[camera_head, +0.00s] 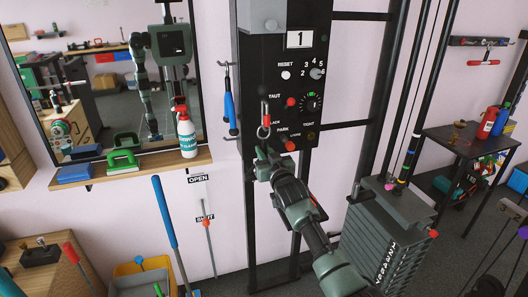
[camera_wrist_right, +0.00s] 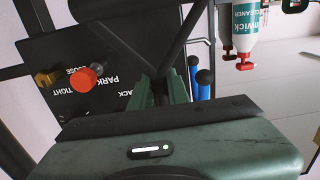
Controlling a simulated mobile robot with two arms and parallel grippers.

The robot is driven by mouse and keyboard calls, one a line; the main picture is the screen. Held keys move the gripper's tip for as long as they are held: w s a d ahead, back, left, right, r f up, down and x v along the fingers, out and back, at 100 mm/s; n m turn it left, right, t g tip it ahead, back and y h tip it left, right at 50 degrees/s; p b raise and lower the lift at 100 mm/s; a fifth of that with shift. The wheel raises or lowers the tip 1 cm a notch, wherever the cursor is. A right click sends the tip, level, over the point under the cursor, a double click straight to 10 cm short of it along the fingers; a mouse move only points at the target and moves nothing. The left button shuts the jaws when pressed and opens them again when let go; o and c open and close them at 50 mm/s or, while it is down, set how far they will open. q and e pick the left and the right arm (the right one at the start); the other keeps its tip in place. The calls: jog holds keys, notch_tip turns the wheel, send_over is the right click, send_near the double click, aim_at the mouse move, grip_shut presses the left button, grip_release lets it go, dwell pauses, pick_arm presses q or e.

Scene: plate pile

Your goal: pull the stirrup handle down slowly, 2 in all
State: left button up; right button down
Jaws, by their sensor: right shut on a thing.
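My right gripper (camera_head: 266,160) is in front of the lower part of the black panel (camera_head: 280,85), below a red-topped metal clip (camera_head: 265,118). In the right wrist view, its green fingers (camera_wrist_right: 162,92) are shut on the dark stirrup handle (camera_wrist_right: 184,38), whose bars slant up from between them. The handle is mostly hidden by the gripper in the head view. The panel has a white counter (camera_head: 300,39) reading 1, a dial (camera_head: 312,103) and red knobs. My left gripper is not in view.
A grey weight stack (camera_head: 388,240) stands right of my right arm. Blue-handled tools (camera_head: 230,105) hang left of the panel. A shelf (camera_head: 150,168) holds a spray bottle (camera_head: 186,135) and brushes under a mirror. A dark side table (camera_head: 460,140) is at the right.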

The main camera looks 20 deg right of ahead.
aim_at(264, 128)
jog(key=shift+r+p, duration=0.65)
jog(key=shift+r+p, duration=1)
jog(key=shift+r, duration=0.2)
jog(key=shift+r+p, duration=1)
jog(key=shift+r, duration=0.15)
jog(key=shift+r+p, duration=1)
jog(key=shift+r, duration=0.15)
